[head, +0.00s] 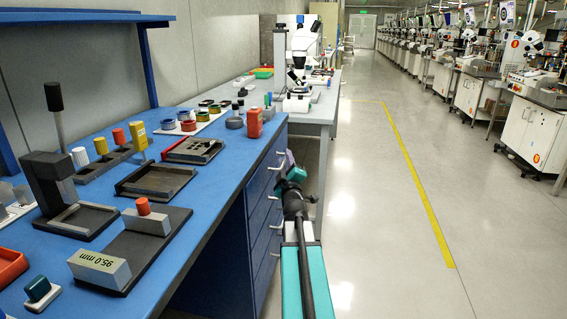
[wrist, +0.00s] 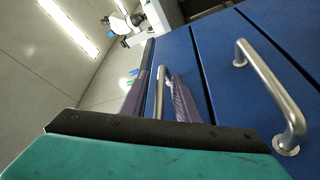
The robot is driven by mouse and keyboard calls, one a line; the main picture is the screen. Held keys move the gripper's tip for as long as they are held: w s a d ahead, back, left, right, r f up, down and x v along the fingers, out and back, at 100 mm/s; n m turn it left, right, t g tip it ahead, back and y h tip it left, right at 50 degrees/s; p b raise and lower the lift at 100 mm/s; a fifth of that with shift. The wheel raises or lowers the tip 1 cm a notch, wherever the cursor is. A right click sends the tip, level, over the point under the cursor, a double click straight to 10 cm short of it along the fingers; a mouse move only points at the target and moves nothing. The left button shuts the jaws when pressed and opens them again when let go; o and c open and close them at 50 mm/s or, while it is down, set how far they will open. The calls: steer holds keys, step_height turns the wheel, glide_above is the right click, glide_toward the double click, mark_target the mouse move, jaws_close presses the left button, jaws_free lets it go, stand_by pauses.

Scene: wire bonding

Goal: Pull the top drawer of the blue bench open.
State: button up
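The blue bench (head: 225,150) stands at the left, with a column of drawers in its side facing the aisle. In the wrist view the top drawer (wrist: 177,55) is a blue front beside the bench top's dark edge and looks flush with the front beside it. Its metal bar handle (wrist: 160,92) stands between the two purple fingers of my gripper (wrist: 159,100). The fingers are apart, with a gap visible on each side of the bar. In the head view my gripper (head: 288,163) is at the upper drawer fronts; its fingertips are small there.
A lower drawer's handle (wrist: 285,100) is at right in the wrist view. Fixtures and a 95.0 mm block (head: 100,267) lie on the bench top. A grey table (head: 325,110) with a microscope stands beyond. The aisle floor (head: 380,230) at right is clear.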

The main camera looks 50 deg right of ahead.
steer(key=shift+c, duration=0.2)
jaws_close()
